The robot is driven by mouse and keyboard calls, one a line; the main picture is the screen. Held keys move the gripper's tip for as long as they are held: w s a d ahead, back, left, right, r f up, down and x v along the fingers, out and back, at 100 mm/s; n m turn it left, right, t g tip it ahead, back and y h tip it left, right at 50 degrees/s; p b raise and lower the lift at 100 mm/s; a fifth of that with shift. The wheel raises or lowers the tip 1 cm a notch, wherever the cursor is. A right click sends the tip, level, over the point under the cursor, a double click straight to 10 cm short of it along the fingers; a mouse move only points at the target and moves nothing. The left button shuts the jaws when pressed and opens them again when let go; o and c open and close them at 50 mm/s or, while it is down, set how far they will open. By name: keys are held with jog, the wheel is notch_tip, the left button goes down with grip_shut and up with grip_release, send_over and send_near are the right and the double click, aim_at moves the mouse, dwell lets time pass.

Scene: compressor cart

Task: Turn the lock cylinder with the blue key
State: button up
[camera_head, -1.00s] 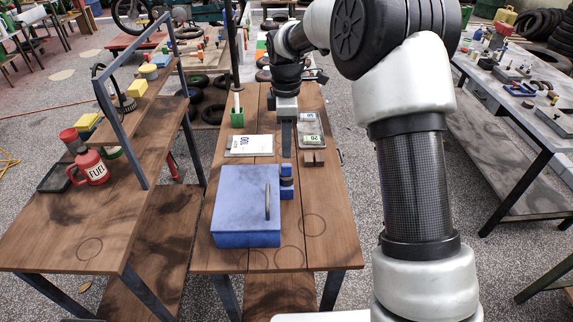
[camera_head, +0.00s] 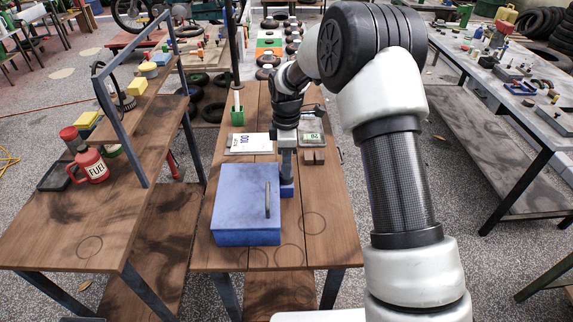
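A blue box (camera_head: 240,215) with a dark upright bar handle sits on the middle wooden table. A small blue block (camera_head: 287,190) stands against its right side; this may be the lock part. My gripper (camera_head: 287,180) points down right over this block, its finger overlapping the block's upper part. The finger looks like one grey bar from here, so its opening and any touch cannot be told. The gripper covers the top of the block, and I cannot make out a blue key or the lock cylinder apart from it.
Behind the box lie a white card (camera_head: 249,143), a grey device with a green display (camera_head: 311,138) and small brown blocks (camera_head: 314,157). A green holder (camera_head: 238,117) stands farther back. The table's front right is clear.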

grip_shut()
jog(key=shift+n+p, duration=0.4)
jog(key=shift+n, duration=1.6)
jog(key=shift+r+n+p, duration=0.1)
jog(key=shift+n+p, duration=0.25)
jog(key=shift+n, duration=0.35)
jog(key=shift+n+p, duration=0.3)
jog(key=shift+n, duration=1)
